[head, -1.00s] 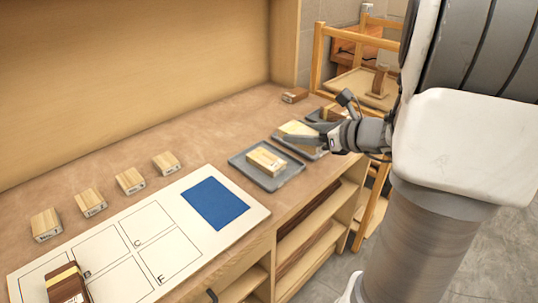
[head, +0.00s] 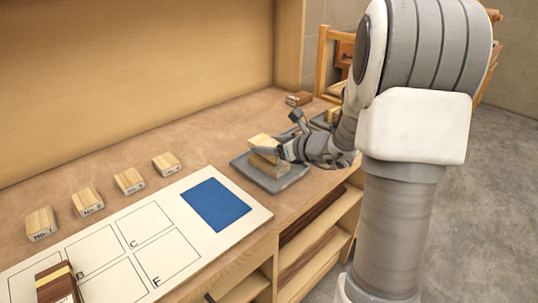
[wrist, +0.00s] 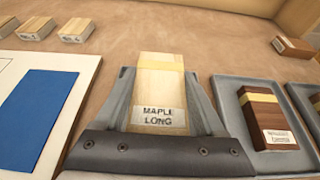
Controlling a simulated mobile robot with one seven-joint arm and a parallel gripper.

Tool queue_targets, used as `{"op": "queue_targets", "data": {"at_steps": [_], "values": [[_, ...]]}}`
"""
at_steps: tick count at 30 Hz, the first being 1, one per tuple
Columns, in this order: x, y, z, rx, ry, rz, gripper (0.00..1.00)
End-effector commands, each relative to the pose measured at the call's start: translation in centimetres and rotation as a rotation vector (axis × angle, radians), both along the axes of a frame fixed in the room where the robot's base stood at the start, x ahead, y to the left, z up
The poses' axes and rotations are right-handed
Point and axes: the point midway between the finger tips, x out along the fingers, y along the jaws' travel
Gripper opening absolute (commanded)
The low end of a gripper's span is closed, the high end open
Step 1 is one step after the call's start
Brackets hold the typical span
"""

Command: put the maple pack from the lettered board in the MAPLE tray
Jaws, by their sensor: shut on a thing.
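My gripper (head: 278,150) is shut on a pale pack with a yellow stripe, the maple pack (wrist: 160,88). Its label reads MAPLE LONG in the wrist view. In the head view the held pack (head: 265,142) is over the nearest grey tray (head: 243,165), above another pale pack (head: 266,166) in that tray. I cannot tell whether the two packs touch. No tray name is readable. The lettered board (head: 165,208) lies at the left front, with a dark striped pack (head: 57,284) at its lower left.
A second grey tray (wrist: 229,100) to the right holds a dark striped pack (wrist: 267,122). Another tray (wrist: 300,92) is beyond it. Several numbered blocks (head: 87,201) stand behind the board. A brown block (head: 298,98) lies at the back. A blue square (head: 216,205) marks the board.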

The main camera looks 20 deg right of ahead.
Motion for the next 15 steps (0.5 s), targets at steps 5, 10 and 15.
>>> {"op": "queue_targets", "data": {"at_steps": [5, 10, 15], "values": [[0.0, 0.0, -2.6, 0.002, 0.002, 0.000, 0.13], [0.0, 0.0, -2.5, 0.000, 0.000, 0.000, 0.13], [0.0, 0.0, -2.9, 0.000, 0.000, 0.000, 0.13]]}}
